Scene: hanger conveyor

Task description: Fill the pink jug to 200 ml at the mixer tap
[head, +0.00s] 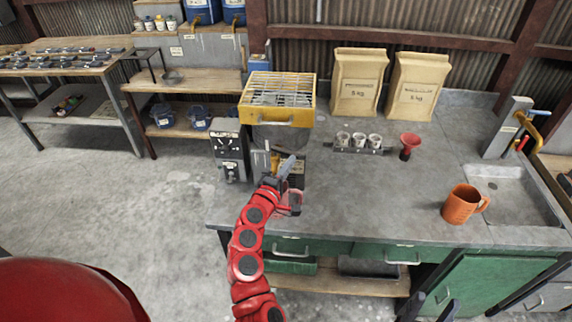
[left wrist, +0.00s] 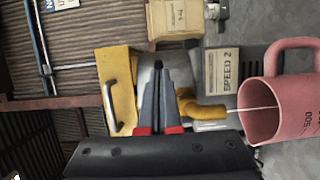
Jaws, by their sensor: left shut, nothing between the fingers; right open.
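The pink jug (left wrist: 283,112) stands below the yellow tap (left wrist: 205,109) in the left wrist view, which is turned sideways. A thin pale stream runs from the tap into the jug's mouth. A "500" mark shows on its side; the liquid level is hidden. In the head view the jug (head: 296,203) is mostly behind my left arm. My left gripper (head: 287,168) is shut and empty at the mixer's front, beside the tap; its fingertips show in the left wrist view (left wrist: 159,68). The mixer (head: 277,100) has a yellow grated top. My right gripper (head: 430,309) is open at the bottom edge.
An orange mug (head: 461,204) stands on the grey counter (head: 365,205) near the sink (head: 512,197). Several small cups (head: 359,140), a red funnel-like cup (head: 409,144) and two paper sacks (head: 357,82) stand behind. A grey control box (head: 230,150) is left of the mixer. The counter's middle is clear.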

